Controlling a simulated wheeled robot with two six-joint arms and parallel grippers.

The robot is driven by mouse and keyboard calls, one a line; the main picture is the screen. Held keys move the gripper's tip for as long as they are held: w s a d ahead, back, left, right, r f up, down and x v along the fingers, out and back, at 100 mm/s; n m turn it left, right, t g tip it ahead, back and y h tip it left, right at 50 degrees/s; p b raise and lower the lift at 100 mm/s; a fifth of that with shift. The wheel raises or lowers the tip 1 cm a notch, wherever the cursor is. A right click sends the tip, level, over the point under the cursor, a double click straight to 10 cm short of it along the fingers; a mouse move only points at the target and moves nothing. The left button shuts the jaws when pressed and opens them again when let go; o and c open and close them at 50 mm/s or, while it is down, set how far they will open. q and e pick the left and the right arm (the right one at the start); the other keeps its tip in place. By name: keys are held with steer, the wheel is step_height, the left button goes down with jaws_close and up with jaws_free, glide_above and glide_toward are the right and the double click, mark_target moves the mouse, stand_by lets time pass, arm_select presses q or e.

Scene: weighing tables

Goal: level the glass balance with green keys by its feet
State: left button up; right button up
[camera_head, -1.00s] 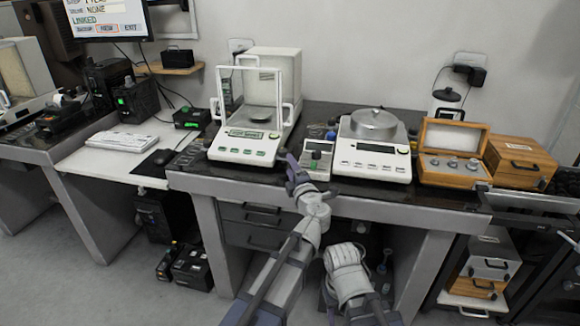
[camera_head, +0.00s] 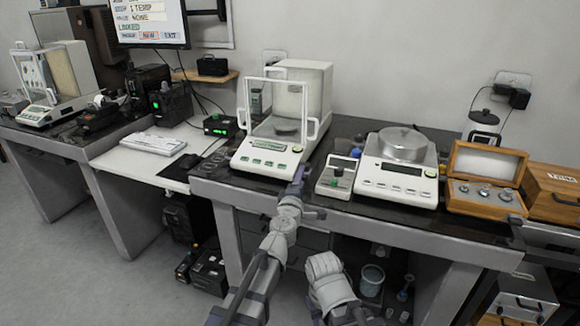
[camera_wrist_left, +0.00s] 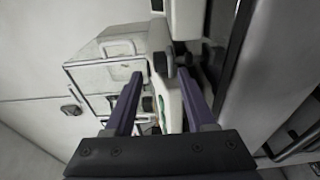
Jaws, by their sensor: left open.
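The glass balance with green keys (camera_head: 266,152) stands on the dark-topped table, with its clear draft shield on top and its keys along the front. My left gripper (camera_head: 301,178) is at the balance's front right corner, low by the table's front edge. In the left wrist view my left gripper (camera_wrist_left: 160,78) has its two purple fingers apart, with a pale casing and a small green spot (camera_wrist_left: 156,129) showing between them. I cannot tell whether a finger touches the balance. The balance's feet are not clear in the head view. My right arm shows low in the head view; its gripper does not.
A small device with a green button (camera_head: 337,174) stands just right of my left gripper. Beyond it are a scale with a round metal pan (camera_head: 402,165) and a wooden weight box (camera_head: 485,185). A keyboard (camera_head: 152,144) lies on the white desk at left.

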arm_select(q)
steer(key=shift+a, duration=0.15)
steer(key=w, duration=0.2)
steer(key=w+d, duration=0.1)
steer(key=w, duration=0.4)
steer(key=shift+w+d, duration=0.2)
steer(key=shift+w, duration=0.15)
steer(key=shift+s, duration=0.1)
jaws_close()
stand_by(0.4)
